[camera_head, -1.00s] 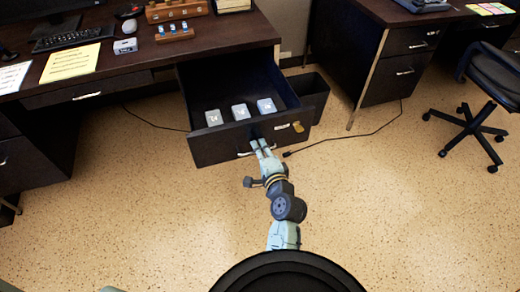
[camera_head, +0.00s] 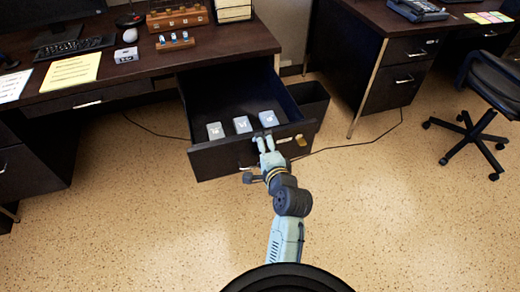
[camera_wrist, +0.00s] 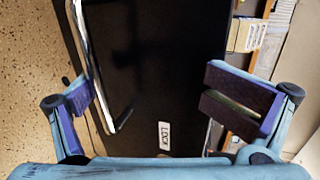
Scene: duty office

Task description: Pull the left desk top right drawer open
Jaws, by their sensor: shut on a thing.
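The top right drawer (camera_head: 228,158) of the left desk stands well out, with three small grey blocks (camera_head: 242,124) inside behind its front. My gripper (camera_head: 264,142) is at the middle of the drawer front and shut on its silver handle. The exact contact is hard to see.
The left desk top (camera_head: 220,43) carries a keyboard (camera_head: 75,47), papers and wooden racks. A dark bin (camera_head: 310,98) stands right of the drawer. The right desk (camera_head: 395,75) and an office chair (camera_head: 490,90) are further right. The floor in front is clear.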

